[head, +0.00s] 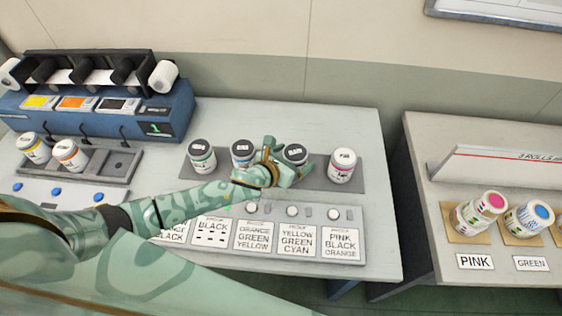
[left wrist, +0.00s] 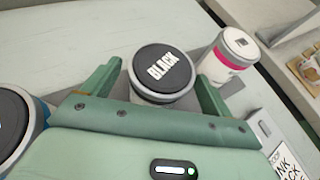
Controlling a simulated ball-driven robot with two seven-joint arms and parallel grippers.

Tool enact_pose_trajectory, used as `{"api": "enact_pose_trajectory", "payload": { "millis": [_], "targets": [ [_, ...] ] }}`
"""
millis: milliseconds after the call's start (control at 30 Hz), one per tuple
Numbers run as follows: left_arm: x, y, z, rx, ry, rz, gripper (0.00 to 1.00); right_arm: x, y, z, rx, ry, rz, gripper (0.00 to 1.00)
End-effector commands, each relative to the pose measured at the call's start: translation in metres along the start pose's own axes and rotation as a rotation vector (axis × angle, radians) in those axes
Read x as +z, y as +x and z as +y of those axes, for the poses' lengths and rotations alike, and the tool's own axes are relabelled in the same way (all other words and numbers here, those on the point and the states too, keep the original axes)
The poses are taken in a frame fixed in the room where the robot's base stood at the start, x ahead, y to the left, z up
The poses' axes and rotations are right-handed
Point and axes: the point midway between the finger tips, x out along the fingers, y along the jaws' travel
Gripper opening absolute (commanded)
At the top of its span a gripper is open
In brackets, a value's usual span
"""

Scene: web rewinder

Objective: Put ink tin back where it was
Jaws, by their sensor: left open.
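The ink tin with a dark lid marked BLACK (left wrist: 162,72) stands upright between the spread fingers of my left gripper (left wrist: 158,92) in the left wrist view. In the head view this black tin (head: 295,153) stands on the grey mat (head: 318,172), with my left gripper (head: 283,170) at its front left. The fingers are open, one on each side of the tin; I cannot tell whether they touch it. The tin's lower part is hidden behind the gripper. My right gripper does not show.
A green-banded tin (head: 202,156) and a blue-banded tin (head: 242,152) stand left of it, a pink-banded tin (head: 342,165) right. A blue machine (head: 150,110) with a holder tray (head: 110,165) stands at left. Recipe cards (head: 297,240) lie in front. A side table (head: 440,230) holds more tins.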

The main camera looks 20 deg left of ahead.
Motion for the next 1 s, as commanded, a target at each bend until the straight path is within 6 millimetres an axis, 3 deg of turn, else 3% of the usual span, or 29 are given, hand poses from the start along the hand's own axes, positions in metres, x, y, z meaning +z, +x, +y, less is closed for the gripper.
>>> {"api": "enact_pose_trajectory", "payload": {
  "millis": [200, 400, 600, 867, 1000],
  "targets": [
    [0.003, -0.055, 0.000, -0.001, 0.002, 0.000, 0.86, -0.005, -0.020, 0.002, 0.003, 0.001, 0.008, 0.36],
    [0.002, -0.092, 0.000, 0.000, 0.000, 0.000, 0.86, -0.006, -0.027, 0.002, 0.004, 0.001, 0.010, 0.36],
    [0.001, -0.105, 0.000, 0.001, 0.000, -0.001, 0.86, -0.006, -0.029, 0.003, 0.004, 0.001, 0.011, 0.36],
    [0.001, -0.105, 0.000, 0.002, -0.002, -0.001, 0.86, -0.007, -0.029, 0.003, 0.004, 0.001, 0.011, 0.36],
    [0.001, -0.108, -0.003, 0.031, -0.137, 0.002, 0.86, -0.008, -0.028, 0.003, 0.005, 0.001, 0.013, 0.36]
  ]
}}
